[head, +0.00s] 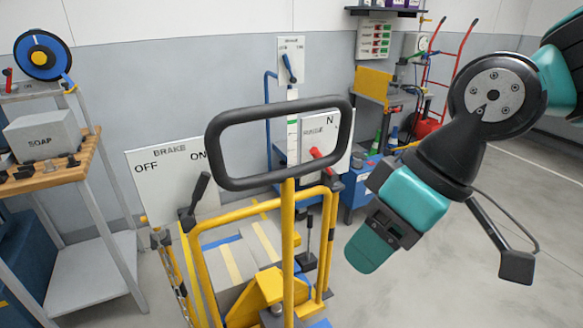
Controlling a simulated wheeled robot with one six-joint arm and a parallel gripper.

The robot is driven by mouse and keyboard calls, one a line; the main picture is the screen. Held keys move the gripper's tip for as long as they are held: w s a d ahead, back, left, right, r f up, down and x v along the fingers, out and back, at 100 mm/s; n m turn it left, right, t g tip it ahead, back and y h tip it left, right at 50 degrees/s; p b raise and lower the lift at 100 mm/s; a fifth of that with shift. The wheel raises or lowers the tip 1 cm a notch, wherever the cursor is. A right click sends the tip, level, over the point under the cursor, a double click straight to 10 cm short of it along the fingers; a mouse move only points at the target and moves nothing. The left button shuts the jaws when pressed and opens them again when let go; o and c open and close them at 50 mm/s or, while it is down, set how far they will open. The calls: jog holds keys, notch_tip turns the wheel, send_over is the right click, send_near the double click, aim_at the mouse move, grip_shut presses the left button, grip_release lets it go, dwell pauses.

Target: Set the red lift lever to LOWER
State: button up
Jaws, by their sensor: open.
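The red lift lever (321,156) shows inside the black loop handle of the yellow truck, low in front of a white plate (341,150). Its red grip leans up and left. The plate carries an "N" and other lettering too small or too covered to read, and the black loop hides part of it, so I cannot tell which setting the lever is at. My gripper (369,252) is open and empty, to the right of and below the lever in the picture, apart from it. Its teal finger points down-left; the other finger is not clearly seen.
The black loop handle (226,178) stands in front of the lever. A black brake lever (199,190) stands by a brake plate (150,183) marked OFF and ON. A blue lever (289,68) is on the wall. A shelf (93,277) stands left. Floor is clear at lower right.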

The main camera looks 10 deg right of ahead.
jog(key=w+d+f+n+t+y+b, duration=0.1)
jog(key=w+f+n+t+y+b, duration=0.15)
jog(key=w+f+b, duration=0.4)
jog(key=w+f+n+t+y+b, duration=0.1)
jog(key=w+f+t+b, duration=0.25)
jog(key=w+b, duration=0.6)
jog(key=w+d+f+n+t+b, duration=0.1)
jog(key=w+d+f+t+b, duration=0.25)
jog(key=w+d+b, duration=0.35)
jog(key=w+d+f+n+t+b, duration=0.1)
jog(key=w+d+f+t+b, duration=0.1)
jog(key=w+d+t+b, duration=0.45)
jog(key=shift+g+y, duration=0.45)
jog(key=shift+g, duration=0.45)
jog(key=p+x, duration=0.1)
jog(key=x, duration=0.5)
jog(key=p+x, duration=0.1)
jog(key=x, duration=0.5)
jog(key=d+p+x, duration=0.1)
jog(key=x, duration=0.5)
jog(key=shift+w+a+r, duration=0.1)
jog(key=shift+w+r, duration=0.15)
jog(key=shift+w, duration=0.5)
grip_shut()
